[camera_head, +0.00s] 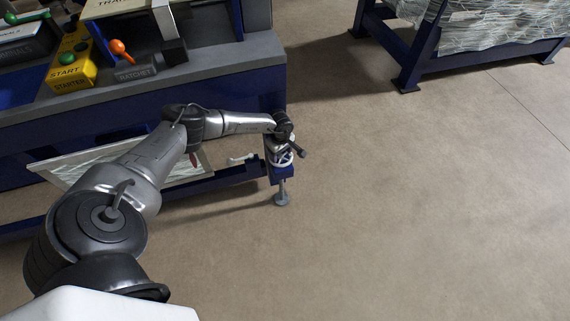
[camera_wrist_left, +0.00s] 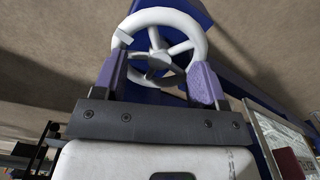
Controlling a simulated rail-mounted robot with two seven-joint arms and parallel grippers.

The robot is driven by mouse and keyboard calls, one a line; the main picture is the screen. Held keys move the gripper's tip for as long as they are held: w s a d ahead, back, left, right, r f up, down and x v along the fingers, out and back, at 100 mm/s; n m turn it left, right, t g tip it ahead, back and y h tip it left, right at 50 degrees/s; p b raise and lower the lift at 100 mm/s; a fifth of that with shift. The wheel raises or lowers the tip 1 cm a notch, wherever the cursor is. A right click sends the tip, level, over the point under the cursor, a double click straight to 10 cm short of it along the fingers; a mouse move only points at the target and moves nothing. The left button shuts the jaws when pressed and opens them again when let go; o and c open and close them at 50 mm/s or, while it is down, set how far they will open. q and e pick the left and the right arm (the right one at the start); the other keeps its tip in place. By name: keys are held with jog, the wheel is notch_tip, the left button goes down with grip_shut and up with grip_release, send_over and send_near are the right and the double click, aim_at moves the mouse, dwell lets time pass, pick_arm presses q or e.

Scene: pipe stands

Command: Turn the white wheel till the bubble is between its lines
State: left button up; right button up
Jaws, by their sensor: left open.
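The white wheel (camera_wrist_left: 187,22) has several spokes and shows at the top middle of the left wrist view, with a small white block on its rim at the left. In the head view the white wheel (camera_head: 285,161) is partly hidden under my left wrist, at the corner of the blue stand. My left gripper (camera_wrist_left: 161,62) is open, with its two purple fingers apart at the near left and near right of the wheel. I cannot tell whether they touch the rim. The left gripper (camera_head: 291,147) is small and dark in the head view. I cannot make out the bubble or its lines. My right gripper is not in view.
A levelling foot (camera_head: 282,196) stands on the floor below the wheel. A yellow starter box (camera_head: 72,66) and an orange-knobbed ratchet lever (camera_head: 121,50) sit on the bench at upper left. A blue rack (camera_head: 424,60) stands at the back right. The floor on the right is clear.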

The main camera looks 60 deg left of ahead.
aim_at(281, 156)
pick_arm(q)
jog(key=o, duration=0.6)
notch_tip(281, 156, up, 6)
jog(key=p, duration=0.5)
notch_tip(281, 156, up, 14)
jog(key=p, duration=0.6)
jog(key=shift+f, duration=0.1)
